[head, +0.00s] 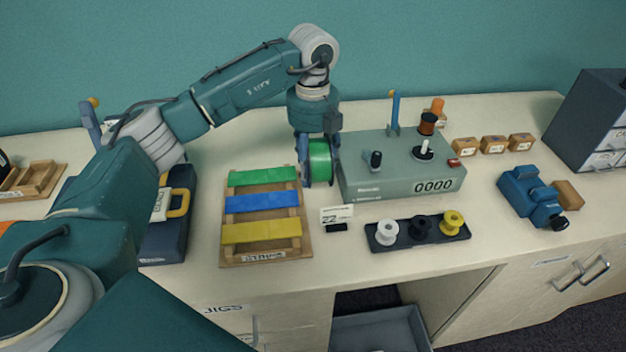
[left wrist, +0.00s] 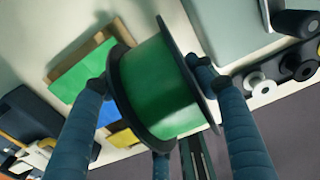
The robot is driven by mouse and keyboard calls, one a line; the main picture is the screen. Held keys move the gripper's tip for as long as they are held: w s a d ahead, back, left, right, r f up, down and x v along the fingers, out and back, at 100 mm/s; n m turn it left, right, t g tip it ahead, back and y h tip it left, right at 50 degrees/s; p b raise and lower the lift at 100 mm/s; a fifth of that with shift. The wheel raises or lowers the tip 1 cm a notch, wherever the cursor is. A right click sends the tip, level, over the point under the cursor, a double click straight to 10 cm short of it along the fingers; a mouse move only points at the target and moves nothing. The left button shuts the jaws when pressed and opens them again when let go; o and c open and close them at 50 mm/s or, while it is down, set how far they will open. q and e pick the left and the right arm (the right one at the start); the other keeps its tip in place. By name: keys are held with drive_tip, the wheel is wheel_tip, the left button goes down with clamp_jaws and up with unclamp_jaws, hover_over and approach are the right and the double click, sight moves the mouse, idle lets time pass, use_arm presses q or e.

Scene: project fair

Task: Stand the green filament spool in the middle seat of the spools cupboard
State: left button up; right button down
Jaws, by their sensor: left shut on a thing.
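The green filament spool (head: 321,160) has a green winding between dark flanges. My left gripper (head: 319,176) is shut on it, between the striped rack and the grey-green machine. In the left wrist view the spool (left wrist: 163,88) sits between the blue fingers, its axis roughly across the picture. I cannot tell in the head view whether the spool touches the worktop. The middle seat of the spools cupboard cannot be made out. A closed cupboard front (head: 560,285) with bar handles and an unreadable label is at the lower right. My right gripper is not in view.
The grey-green machine (head: 400,185) with a 0000 display stands right of the spool. A rack (head: 265,262) with green, blue and yellow strips is at its left. A black tray (head: 440,238) with small white, black and yellow spools lies in front. A blue vice-like tool (head: 530,197) stands right.

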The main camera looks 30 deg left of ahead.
sight(317, 160)
use_arm(q)
wheel_tip(317, 160, up, 14)
drive_tip(key=shift+r, duration=0.1)
drive_tip(key=shift+s+d+f+m, duration=0.2)
drive_tip(key=shift+f+m, duration=0.15)
drive_tip(key=shift+m, duration=0.35)
drive_tip(key=s+f+m, duration=0.1)
drive_tip(key=m, duration=0.2)
drive_tip(key=s+d+f+m, duration=0.1)
drive_tip(key=m, duration=0.2)
drive_tip(key=s+d+f+m, duration=0.1)
drive_tip(key=m, duration=0.2)
drive_tip(key=shift+d+f+m, duration=0.25)
drive_tip(key=shift+f+m, duration=0.15)
drive_tip(key=s+d+f+m, duration=0.3)
drive_tip(key=s+m, duration=0.4)
drive_tip(key=m, duration=0.9)
drive_tip(key=s+d+f+m, duration=0.3)
drive_tip(key=s+f+m, duration=0.3)
drive_tip(key=m, duration=1)
drive_tip(key=shift+s+d, duration=0.3)
drive_tip(key=shift+s, duration=1)
drive_tip(key=shift+d, duration=0.1)
